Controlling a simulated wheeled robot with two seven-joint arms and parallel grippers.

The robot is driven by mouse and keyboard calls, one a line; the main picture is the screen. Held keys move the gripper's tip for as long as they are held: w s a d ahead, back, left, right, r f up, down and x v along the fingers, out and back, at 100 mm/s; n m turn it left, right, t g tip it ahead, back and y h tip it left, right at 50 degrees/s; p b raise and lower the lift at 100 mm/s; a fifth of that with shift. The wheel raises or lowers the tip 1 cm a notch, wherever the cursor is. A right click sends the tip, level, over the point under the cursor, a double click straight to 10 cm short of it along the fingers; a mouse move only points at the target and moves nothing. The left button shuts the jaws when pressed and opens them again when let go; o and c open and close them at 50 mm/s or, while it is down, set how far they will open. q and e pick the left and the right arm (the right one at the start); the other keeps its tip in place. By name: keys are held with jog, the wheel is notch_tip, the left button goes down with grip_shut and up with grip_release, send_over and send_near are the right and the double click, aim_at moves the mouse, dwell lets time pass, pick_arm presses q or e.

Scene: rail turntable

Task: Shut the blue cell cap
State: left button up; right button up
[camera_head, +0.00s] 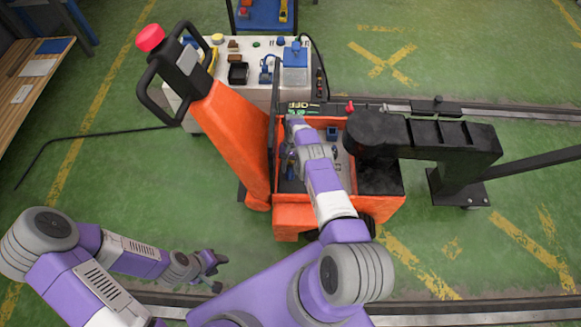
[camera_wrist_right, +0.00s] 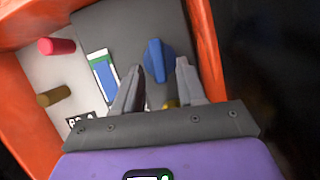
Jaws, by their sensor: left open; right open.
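The blue cap (camera_wrist_right: 156,61) is a wing-shaped knob on a dark grey panel inside the orange body, seen in the right wrist view. My right gripper (camera_wrist_right: 160,65) is open, with one finger on each side of the cap in the picture. I cannot tell whether the fingers touch it. In the head view my right arm reaches into the orange compartment (camera_head: 292,199) and hides part of it, and I cannot make out that gripper's fingers there. My left gripper (camera_head: 217,268) is open and empty, low above the green floor, away from the compartment.
In the right wrist view, a red knob (camera_wrist_right: 56,46), a brown knob (camera_wrist_right: 53,95) and a blue-and-white label (camera_wrist_right: 104,76) lie left of the cap. A black arm-like fixture (camera_head: 430,135) flanks the compartment. A cluttered white-topped bench (camera_head: 255,48) stands behind.

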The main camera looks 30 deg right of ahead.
jog(key=v, duration=0.7)
jog(key=shift+r, duration=0.25)
jog(key=shift+w, duration=0.1)
